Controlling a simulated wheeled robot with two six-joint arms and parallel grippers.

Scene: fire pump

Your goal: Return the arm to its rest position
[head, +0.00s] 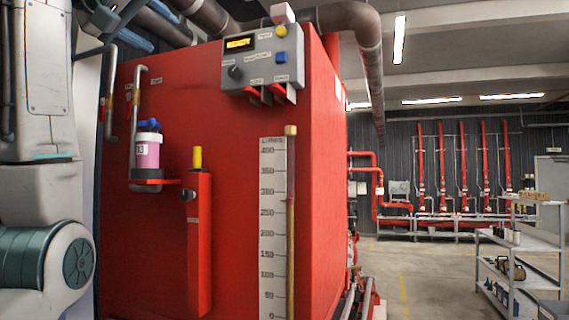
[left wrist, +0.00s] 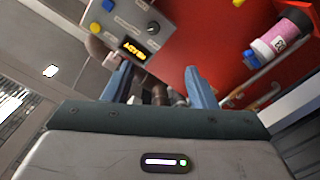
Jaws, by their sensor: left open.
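My left arm (head: 45,200) fills the left edge of the head view, grey with a dark teal joint. My left gripper (left wrist: 160,78) shows in the left wrist view with its two blue-grey fingers spread and nothing between them. Beyond the fingers, the red cabinet appears rotated, with the grey control panel (left wrist: 130,25) to the upper left and the pink container (left wrist: 283,35) to the upper right. The fingers appear apart from both. My right gripper is in neither view.
The red tank cabinet (head: 230,120) stands close in front. It carries a control panel (head: 262,60) with a lit READY display, a pink container (head: 147,152) on a bracket and a level scale (head: 272,220). A grey shelf cart (head: 520,245) stands right; floor between is open.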

